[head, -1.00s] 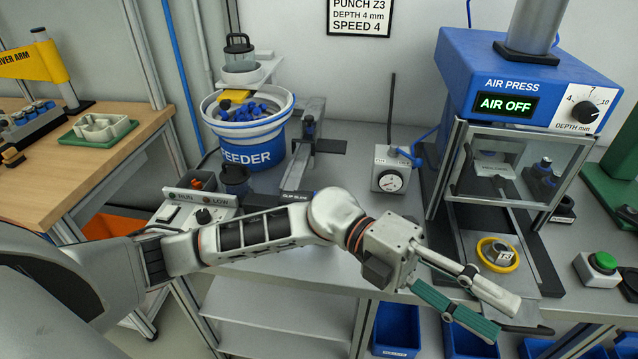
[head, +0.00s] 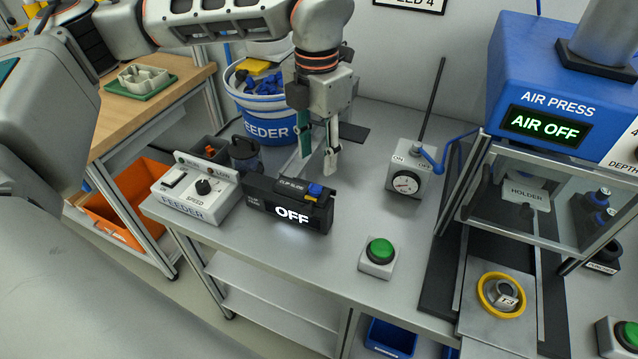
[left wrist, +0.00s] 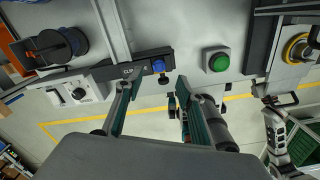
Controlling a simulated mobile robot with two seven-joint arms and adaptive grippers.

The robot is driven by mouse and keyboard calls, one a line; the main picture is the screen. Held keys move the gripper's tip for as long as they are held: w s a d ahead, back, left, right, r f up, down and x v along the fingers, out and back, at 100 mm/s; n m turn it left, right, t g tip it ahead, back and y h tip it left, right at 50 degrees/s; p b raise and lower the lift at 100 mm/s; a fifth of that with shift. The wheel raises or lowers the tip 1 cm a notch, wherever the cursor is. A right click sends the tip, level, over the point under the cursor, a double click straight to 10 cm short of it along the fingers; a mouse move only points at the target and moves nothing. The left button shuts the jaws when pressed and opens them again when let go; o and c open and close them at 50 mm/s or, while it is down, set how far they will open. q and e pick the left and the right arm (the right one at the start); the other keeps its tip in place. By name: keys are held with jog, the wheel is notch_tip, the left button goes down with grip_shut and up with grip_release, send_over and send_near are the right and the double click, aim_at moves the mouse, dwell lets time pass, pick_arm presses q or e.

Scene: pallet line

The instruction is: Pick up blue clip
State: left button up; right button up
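A small blue clip (head: 314,190) sits on top of the right end of the black clip slide (head: 265,202), whose display reads OFF. The clip also shows in the left wrist view (left wrist: 159,66), beyond the fingertips. My left gripper (head: 318,165) points down above and slightly behind the slide's right end. Its fingers are apart with nothing between them; it does not touch the clip. In the left wrist view the open fingers (left wrist: 158,92) stand either side of the clip's direction. What looks like my right arm shows small at the right edge there; its finger state is unclear.
The feeder bowl (head: 262,125) with blue clips stands behind my left gripper. A feeder control box (head: 195,192) is left of the slide. A green button (head: 379,252) and a gauge box (head: 408,180) stand to the right, before the air press (head: 550,85). Bench between is clear.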

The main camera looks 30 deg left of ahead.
aim_at(316, 187)
pick_arm(q)
jog(key=f, duration=0.3)
jog(key=shift+s+a+f, duration=0.1)
jog(key=shift+s+a, duration=0.05)
jog(key=shift+s, duration=0.05)
jog(key=shift+f+p, duration=0.5)
jog(key=shift+f, duration=1.75)
jog(key=c, duration=0.8)
